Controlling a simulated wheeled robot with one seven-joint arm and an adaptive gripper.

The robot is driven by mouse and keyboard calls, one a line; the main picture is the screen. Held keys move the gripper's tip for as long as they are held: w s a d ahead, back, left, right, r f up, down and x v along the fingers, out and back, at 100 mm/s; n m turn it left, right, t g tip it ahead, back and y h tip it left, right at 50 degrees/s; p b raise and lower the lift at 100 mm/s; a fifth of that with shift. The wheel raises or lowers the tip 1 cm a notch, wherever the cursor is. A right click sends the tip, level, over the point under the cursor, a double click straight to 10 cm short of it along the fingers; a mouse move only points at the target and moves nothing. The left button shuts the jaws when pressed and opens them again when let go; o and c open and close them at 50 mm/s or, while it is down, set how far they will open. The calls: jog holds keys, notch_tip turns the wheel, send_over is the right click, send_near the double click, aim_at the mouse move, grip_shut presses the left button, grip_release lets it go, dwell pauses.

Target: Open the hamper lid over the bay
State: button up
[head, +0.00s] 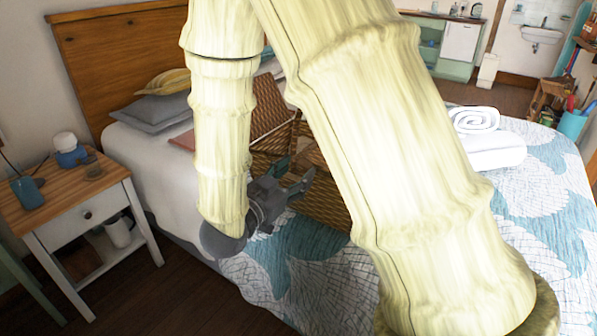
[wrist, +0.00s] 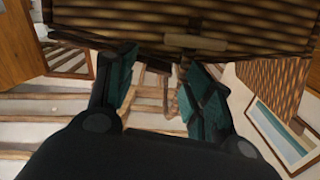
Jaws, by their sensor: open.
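A wicker hamper (head: 322,200) stands on the bed, partly hidden behind my arm. A framed wicker panel, seemingly its lid (head: 272,108), stands raised and tilted at the hamper's left. My arm hides the lid's edges in part. My gripper (head: 303,182) is open beside the hamper's near left side, its fingers pointing toward it. In the wrist view my gripper's two dark fingers (wrist: 156,88) are apart with nothing between them. A wicker surface with a pale wooden bar (wrist: 195,42) lies just beyond the fingertips; I cannot tell whether they touch it.
The bed's patterned quilt (head: 300,262) lies below the gripper. Rolled white towels (head: 490,150) lie at the right. Pillows (head: 155,110) are at the headboard. A nightstand (head: 75,200) with a lamp and mug stands at the left. My arm blocks the middle of the head view.

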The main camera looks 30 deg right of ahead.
jog(key=shift+x, duration=0.95)
grip_shut()
